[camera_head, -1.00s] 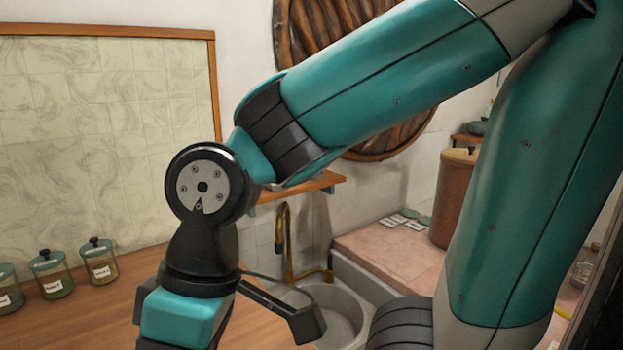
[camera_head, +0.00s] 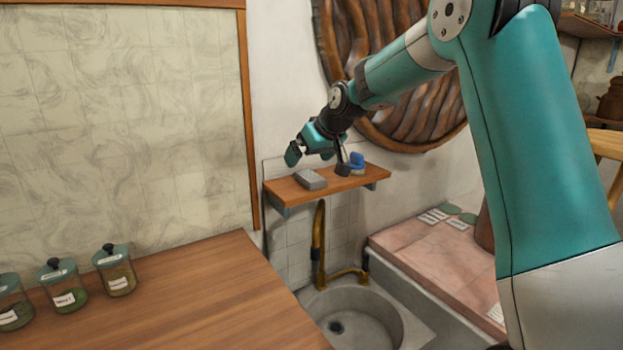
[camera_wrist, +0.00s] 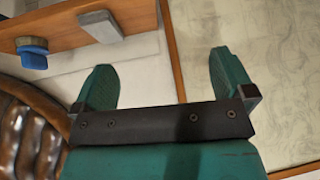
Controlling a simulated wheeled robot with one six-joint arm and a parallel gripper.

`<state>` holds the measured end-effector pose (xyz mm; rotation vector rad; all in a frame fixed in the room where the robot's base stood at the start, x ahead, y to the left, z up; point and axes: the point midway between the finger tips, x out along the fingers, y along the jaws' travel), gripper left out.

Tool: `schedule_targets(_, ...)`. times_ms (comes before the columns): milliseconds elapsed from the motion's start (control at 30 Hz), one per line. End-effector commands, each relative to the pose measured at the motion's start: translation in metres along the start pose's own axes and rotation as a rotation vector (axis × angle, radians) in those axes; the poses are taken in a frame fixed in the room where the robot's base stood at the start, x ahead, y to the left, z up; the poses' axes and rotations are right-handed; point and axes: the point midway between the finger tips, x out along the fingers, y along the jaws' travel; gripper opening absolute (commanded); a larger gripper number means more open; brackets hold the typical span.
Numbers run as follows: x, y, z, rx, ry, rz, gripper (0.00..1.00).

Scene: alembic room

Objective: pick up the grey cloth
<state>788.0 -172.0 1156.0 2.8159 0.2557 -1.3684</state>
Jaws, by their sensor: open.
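The grey cloth (camera_head: 310,179) looks like a small folded grey slab lying near the left end of the wooden wall shelf (camera_head: 350,188). It also shows at the top left of the wrist view (camera_wrist: 101,26). My gripper (camera_head: 306,152) is above the shelf, close to the cloth but apart from it. In the wrist view its two teal fingers (camera_wrist: 165,82) are spread, with nothing between them; the cloth is off to their left.
A blue and yellow item (camera_head: 357,161) sits on the shelf just right of the cloth. Below are a brass tap (camera_head: 319,240) and a round sink (camera_head: 350,312). Lidded jars (camera_head: 116,272) stand on the wooden counter (camera_head: 215,300). A large carved wooden disc hangs behind my arm.

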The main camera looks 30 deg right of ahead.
Motion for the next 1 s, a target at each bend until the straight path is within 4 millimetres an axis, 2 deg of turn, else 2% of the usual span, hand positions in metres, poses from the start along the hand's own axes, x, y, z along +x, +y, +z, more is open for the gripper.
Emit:
schedule_targets(33,0.011,0.040,-0.010,0.027,0.034,0.047,1.00)
schedule_targets(100,0.019,0.077,-0.020,0.046,0.074,0.095,1.00)
schedule_targets(200,0.025,0.110,-0.026,0.062,0.107,0.138,1.00)
schedule_targets(233,0.028,0.116,-0.027,0.063,0.112,0.145,1.00)
schedule_targets(367,0.046,0.124,-0.031,0.064,0.117,0.151,1.00)
schedule_targets(733,0.124,0.134,-0.040,0.064,0.117,0.150,1.00)
schedule_targets(833,0.137,0.136,-0.042,0.063,0.118,0.150,1.00)
schedule_targets(1000,0.146,0.137,-0.043,0.063,0.119,0.151,1.00)
